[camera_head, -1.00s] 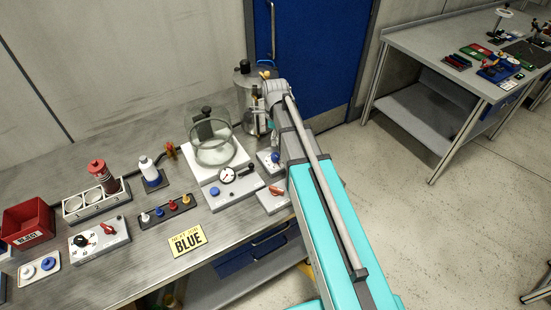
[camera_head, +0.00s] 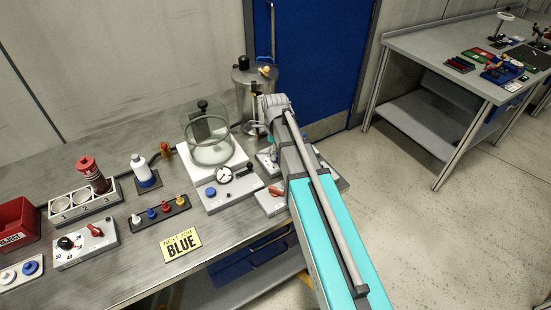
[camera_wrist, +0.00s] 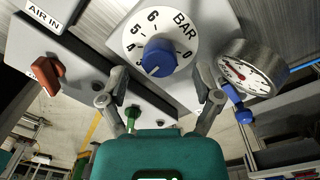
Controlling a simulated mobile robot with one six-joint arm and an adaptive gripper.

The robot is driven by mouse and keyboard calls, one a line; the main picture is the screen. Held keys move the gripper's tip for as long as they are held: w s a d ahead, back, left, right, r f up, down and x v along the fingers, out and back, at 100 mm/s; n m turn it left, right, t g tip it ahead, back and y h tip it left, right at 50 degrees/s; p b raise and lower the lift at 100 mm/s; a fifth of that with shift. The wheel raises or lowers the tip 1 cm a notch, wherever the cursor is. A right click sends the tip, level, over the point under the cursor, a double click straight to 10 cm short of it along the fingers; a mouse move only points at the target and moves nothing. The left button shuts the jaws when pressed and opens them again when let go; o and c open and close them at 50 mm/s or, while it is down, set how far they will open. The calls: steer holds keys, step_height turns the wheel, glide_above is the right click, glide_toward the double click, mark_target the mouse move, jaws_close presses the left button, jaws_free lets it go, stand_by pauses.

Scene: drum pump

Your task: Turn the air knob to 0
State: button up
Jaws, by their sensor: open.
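The air knob (camera_wrist: 158,57) is a blue knob in the middle of a round white dial (camera_wrist: 178,15) marked with numbers and BAR. In the wrist view its white pointer mark faces down and left, on the side of the 3 and away from the 0 at the right. My gripper (camera_wrist: 160,88) is open and empty, with one finger on each side of the dial's lower part and the knob between and beyond the fingertips. Contact with the knob cannot be told. In the head view my arm hides the gripper and the knob.
A red lever (camera_wrist: 47,72) is left of the dial by an AIR IN label (camera_wrist: 42,14). In the head view a glass chamber (camera_head: 207,130) and metal drum (camera_head: 253,90) stand nearby.

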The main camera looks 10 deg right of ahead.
steer(key=shift+f+b, duration=0.7)
steer(key=shift+f, duration=0.25)
jaws_close()
